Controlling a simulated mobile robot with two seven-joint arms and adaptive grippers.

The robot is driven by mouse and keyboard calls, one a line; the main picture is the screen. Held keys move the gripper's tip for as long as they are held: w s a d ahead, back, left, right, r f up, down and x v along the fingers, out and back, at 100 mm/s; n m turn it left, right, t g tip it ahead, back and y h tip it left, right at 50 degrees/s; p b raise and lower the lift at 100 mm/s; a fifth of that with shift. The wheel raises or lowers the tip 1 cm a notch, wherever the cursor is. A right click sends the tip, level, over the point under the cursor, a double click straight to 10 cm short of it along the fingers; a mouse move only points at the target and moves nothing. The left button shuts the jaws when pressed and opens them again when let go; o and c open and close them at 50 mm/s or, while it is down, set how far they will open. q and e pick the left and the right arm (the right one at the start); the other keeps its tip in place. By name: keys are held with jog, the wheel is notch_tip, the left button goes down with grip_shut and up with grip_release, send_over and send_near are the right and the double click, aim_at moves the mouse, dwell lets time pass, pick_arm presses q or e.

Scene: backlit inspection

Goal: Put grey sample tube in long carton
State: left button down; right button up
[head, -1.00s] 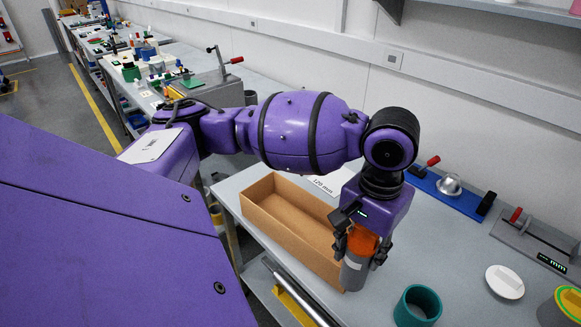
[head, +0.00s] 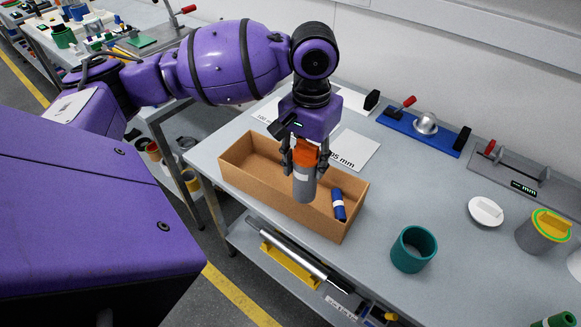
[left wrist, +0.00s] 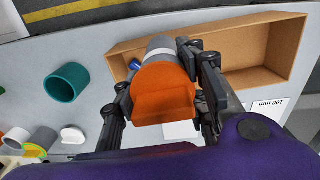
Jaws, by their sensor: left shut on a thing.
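The grey sample tube (head: 304,188) has an orange cap and hangs about upright in my left gripper (head: 305,165). The gripper's fingers close on it from both sides near the cap. The long carton (head: 244,176) is an open brown box on the bench. In the head view the tube's lower end overlaps the carton's inside, close to its front wall; I cannot tell how high it is. In the left wrist view the orange cap (left wrist: 165,95) hides much of the tube, and the carton (left wrist: 262,28) lies behind it. My right gripper is not in view.
A blue tube (head: 338,204) with a white band lies in the carton's right end. A teal cup (head: 413,249) stands to the right, with a white lid (head: 486,211) and a grey canister (head: 541,236) beyond. A blue fixture (head: 425,131) is at the back.

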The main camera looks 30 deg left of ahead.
pick_arm(q)
jog(key=w+a+f, duration=0.2)
jog(key=a, duration=0.1)
jog(key=shift+w+a+f, duration=0.15)
jog(key=shift+w+a, duration=0.15)
jog(key=shift+w, duration=0.05)
jog(key=w+a+f+b, duration=0.1)
jog(key=w+a+f, duration=0.2)
jog(key=f, duration=0.6)
jog(key=shift+w+a, duration=0.3)
jog(key=shift+a, duration=0.45)
jog(key=shift+f, duration=0.15)
jog(key=c, duration=1.1)
grip_release()
notch_tip(320, 180, up, 12)
jog(key=shift+r, duration=0.15)
